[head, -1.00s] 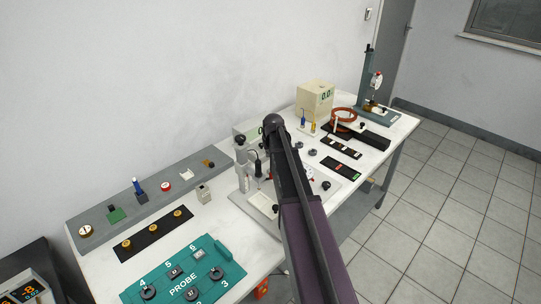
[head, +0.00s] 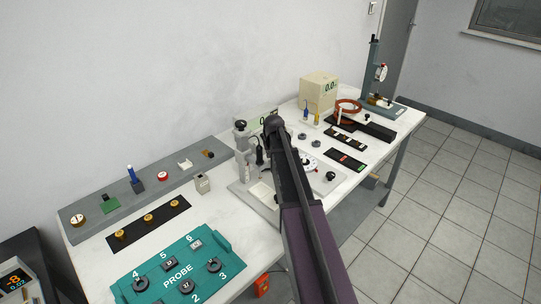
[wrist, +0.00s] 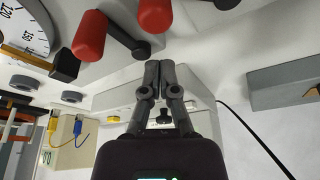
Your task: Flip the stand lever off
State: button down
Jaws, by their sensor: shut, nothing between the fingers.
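In the wrist view my gripper (wrist: 160,66) is shut and empty, its fingertips together. Two levers with red grips stand just beyond the tips: the left red-gripped lever (wrist: 90,36) and the right red-gripped lever (wrist: 156,14), which the top edge cuts off. The right one is closer to the fingertips; I cannot tell whether they touch. I cannot tell which is the stand lever. In the head view my arm covers the gripper and most of this area. A grey upright stand (head: 242,155) shows left of my arm.
A white dial (wrist: 25,28) lies left of the levers. A teal PROBE tray (head: 225,238), a grey rail of small parts (head: 120,190) and a cream meter (head: 318,90) stand on the table. A tall stand with a gauge (head: 374,65) is at the far end.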

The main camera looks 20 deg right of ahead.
jog(key=shift+s+a+r, duration=0.1)
jog(key=shift+s+a, duration=0.1)
jog(key=shift+s, duration=0.7)
jog(key=shift+s+a+r, duration=0.1)
jog(key=shift+s+a, duration=0.05)
jog(key=shift+s, duration=0.75)
